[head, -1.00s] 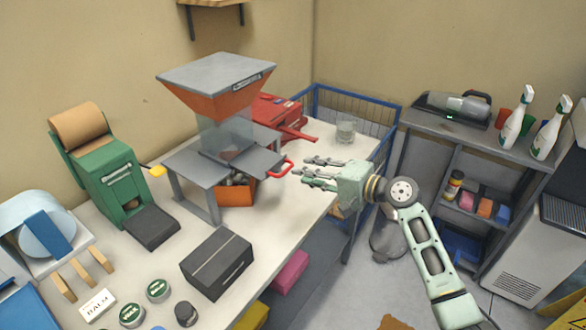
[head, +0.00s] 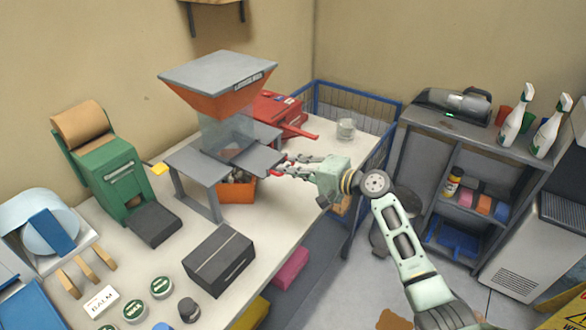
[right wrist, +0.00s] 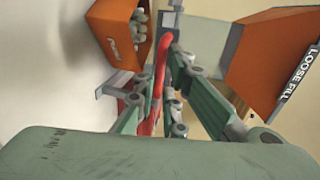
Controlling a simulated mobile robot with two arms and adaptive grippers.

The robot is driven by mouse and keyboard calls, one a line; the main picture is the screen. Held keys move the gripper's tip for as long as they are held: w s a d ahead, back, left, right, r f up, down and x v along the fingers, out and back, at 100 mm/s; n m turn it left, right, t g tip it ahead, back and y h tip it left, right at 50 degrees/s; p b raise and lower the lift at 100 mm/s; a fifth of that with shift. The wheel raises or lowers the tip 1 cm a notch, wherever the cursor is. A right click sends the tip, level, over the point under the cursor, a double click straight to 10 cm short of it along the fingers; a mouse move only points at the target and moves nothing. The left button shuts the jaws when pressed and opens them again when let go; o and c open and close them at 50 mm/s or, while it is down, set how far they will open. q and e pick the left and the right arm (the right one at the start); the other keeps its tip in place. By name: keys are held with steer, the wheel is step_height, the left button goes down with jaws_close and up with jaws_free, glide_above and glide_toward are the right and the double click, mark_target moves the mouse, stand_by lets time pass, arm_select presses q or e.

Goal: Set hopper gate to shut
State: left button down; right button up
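The hopper (head: 216,100) stands at the back of the table, with a grey top, orange funnel and clear lower section. Its grey gate plate (head: 258,163) sticks out to the right under it, with a red handle (right wrist: 160,72) at its end. My right gripper (head: 282,167) reaches this handle from the right. In the right wrist view its green fingers (right wrist: 163,85) lie close on both sides of the red handle, which fills most of the narrow gap. The handle is largely hidden in the head view. My left gripper is not in view.
An orange bin (head: 238,190) with grey pieces sits under the hopper; it also shows in the right wrist view (right wrist: 103,40). A dark box (head: 218,262) lies in front. The aisle floor is open.

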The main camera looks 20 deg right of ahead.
mark_target(256, 156)
steer(key=shift+f, duration=0.2)
jaws_close()
steer(key=b+x, duration=0.1)
steer(key=x, duration=0.2)
steer(key=r+b+x, duration=0.1)
steer(key=b+x, duration=0.1)
steer(key=x, duration=0.1)
steer(key=b+x, duration=0.2)
steer(key=x, duration=0.2)
steer(key=shift+w+a+r, duration=0.15)
steer(key=shift+a+r, duration=0.05)
steer(key=shift+r, duration=0.4)
steer(key=shift+o, duration=2)
jaws_free()
steer(key=shift+a, duration=0.1)
steer(key=shift+o, duration=1)
steer(key=shift+w, duration=0.25)
